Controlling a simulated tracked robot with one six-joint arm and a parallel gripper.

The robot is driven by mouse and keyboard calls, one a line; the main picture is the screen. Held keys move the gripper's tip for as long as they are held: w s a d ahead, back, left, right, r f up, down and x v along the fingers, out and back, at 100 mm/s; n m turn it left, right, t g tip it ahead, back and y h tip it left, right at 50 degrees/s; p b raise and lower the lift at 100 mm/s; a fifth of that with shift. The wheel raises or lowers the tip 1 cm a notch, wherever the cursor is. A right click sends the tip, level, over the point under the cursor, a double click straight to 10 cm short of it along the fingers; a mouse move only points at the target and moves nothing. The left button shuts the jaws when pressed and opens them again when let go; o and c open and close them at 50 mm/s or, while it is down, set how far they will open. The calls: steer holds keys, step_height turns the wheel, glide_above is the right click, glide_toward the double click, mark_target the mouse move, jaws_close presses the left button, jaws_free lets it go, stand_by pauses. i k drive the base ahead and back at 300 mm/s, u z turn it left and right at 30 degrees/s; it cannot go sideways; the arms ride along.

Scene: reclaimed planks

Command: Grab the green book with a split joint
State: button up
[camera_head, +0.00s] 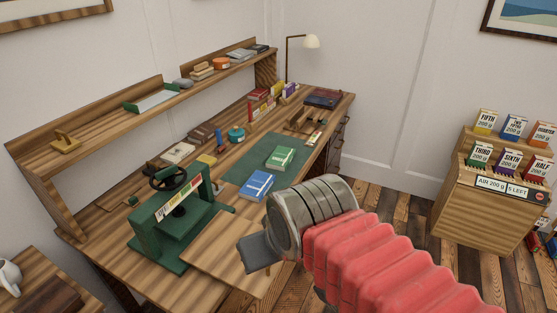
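A green book (280,158) lies flat on a dark green mat (245,165) on the wooden desk. It has pale markings on its cover; a split joint cannot be made out at this size. A blue book (257,185) lies nearer to me at the mat's front edge, apart from the green one. My gripper (260,253) is low in the middle of the view, in front of the desk, nearer to me than both books. Only a dark grey finger part shows beyond the metal wrist, so its opening and anything between the fingers are hidden.
A green press (172,222) with a black wheel stands on the desk's near left. A teal round tin (236,134) and small items lie behind the mat. A raised shelf (92,124) runs along the back. A wooden stand (480,207) with labelled boxes is at right.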

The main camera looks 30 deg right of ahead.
mark_target(281, 159)
steer(key=u, duration=3.65)
steer(key=k, duration=1.7)
steer(key=z, duration=0.05)
